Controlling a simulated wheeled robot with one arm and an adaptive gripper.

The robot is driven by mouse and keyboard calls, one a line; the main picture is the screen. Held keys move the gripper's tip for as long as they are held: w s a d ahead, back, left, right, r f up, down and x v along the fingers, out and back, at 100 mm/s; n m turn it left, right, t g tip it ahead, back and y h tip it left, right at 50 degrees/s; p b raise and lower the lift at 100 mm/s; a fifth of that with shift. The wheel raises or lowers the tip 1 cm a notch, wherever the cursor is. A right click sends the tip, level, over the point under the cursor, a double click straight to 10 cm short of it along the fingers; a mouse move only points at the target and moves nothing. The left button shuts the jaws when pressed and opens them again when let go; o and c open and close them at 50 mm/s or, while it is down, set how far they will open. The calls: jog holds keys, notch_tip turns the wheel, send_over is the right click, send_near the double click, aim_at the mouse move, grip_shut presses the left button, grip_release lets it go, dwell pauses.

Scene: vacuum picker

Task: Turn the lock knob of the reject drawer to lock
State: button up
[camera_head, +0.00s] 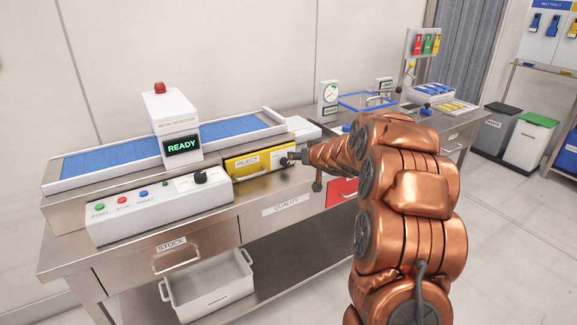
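The yellow reject drawer (247,164) sits in the housing below the blue conveyor, right of the control panel. It carries a "REJECT" label and looks closed. A dark knob (284,162) shows at the drawer's right side, on a pale label plate. My gripper (292,158) reaches in from the right with its tip at or very close to this knob. Whether it touches the knob, and how far its fingers are apart, is too small to tell. The knob's pointing direction is not clear, as my gripper partly covers that area.
The control panel (150,210) with coloured buttons and a black knob (200,177) stands to the left. The metal detector (172,120) reads "READY". A red panel (341,191) sits below my forearm. A grey bin (208,288) stands on the lower shelf.

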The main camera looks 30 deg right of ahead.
aim_at(287, 163)
jog(key=f, duration=0.1)
jog(key=w+f+y, duration=0.1)
jog(key=d+f+y, duration=0.1)
jog(key=f, duration=0.1)
jog(key=shift+w+n+t, duration=0.2)
jog(key=shift+n+t, duration=0.1)
jog(key=shift+f+y, duration=0.35)
jog(key=shift+y, duration=0.15)
jog(key=shift+p+x, duration=0.3)
jog(key=shift+x, duration=3.65)
grip_shut()
